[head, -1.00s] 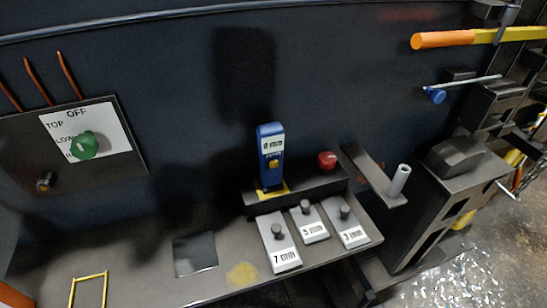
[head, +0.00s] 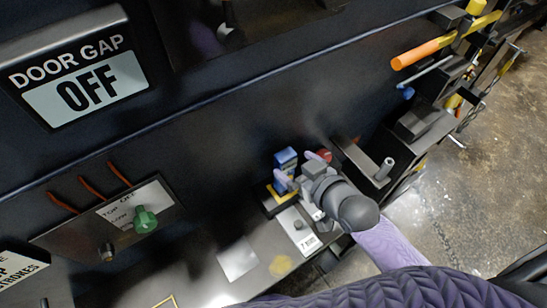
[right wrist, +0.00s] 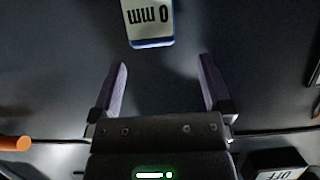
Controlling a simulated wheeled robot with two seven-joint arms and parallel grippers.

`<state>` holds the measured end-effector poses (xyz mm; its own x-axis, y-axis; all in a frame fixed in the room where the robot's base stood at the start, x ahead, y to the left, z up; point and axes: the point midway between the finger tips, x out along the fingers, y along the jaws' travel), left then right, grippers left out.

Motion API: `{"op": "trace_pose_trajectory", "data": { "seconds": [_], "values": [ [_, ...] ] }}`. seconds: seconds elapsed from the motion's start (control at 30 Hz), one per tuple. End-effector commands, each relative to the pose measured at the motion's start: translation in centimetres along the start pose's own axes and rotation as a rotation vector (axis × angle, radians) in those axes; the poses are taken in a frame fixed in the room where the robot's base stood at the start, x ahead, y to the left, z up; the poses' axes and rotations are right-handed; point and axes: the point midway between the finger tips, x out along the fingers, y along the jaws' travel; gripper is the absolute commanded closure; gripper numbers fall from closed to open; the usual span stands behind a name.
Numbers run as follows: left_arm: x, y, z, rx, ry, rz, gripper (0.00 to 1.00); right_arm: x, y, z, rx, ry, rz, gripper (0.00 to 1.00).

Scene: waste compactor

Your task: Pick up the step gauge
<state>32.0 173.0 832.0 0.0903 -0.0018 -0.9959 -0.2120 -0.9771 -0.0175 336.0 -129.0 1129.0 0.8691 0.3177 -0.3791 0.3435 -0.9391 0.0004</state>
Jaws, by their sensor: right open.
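The step gauge, which I take to be the blue device (head: 286,158) with a display, stands upright on a yellow-edged holder (head: 273,197) on a ledge. In the right wrist view its white display (right wrist: 149,14), reading 0 mm upside down, is at the top, beyond my fingertips. My right gripper (head: 301,169) is open, with its purple fingers just in front of the gauge and partly covering it. In the right wrist view the space between the fingers (right wrist: 163,64) is empty. My left gripper is not in view.
A grey 7 mm block (head: 296,226) stands below the gauge; my arm hides the other blocks. A red button (head: 325,155) is close beside my right gripper. A bracket with a grey tube (head: 384,169) is to the right. A green knob (head: 145,219) is on the left panel.

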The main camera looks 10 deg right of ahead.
Motion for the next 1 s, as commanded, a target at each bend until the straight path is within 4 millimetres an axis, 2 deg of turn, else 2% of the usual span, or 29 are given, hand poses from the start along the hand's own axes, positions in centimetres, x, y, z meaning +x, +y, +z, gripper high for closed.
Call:
{"op": "trace_pose_trajectory", "data": {
  "seconds": [0.03, 0.17, 0.4, 0.67, 1.0],
  "values": [
    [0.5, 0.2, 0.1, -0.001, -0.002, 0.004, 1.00, 1.1, 0.0, 0.3, 0.002, 0.002, 0.001, 0.00],
    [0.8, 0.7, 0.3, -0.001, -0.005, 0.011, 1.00, 3.0, 0.1, 0.4, 0.001, -0.001, 0.001, 0.00],
    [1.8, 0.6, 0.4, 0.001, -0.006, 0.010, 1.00, 7.5, 0.5, 0.8, 0.000, -0.003, 0.002, 0.00],
    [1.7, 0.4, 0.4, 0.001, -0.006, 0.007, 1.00, 8.0, 0.5, 0.7, -0.001, -0.005, 0.002, 0.00],
    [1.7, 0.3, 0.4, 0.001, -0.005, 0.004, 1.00, 7.9, 0.5, 0.7, -0.001, -0.005, 0.002, 0.72]
  ]
}}
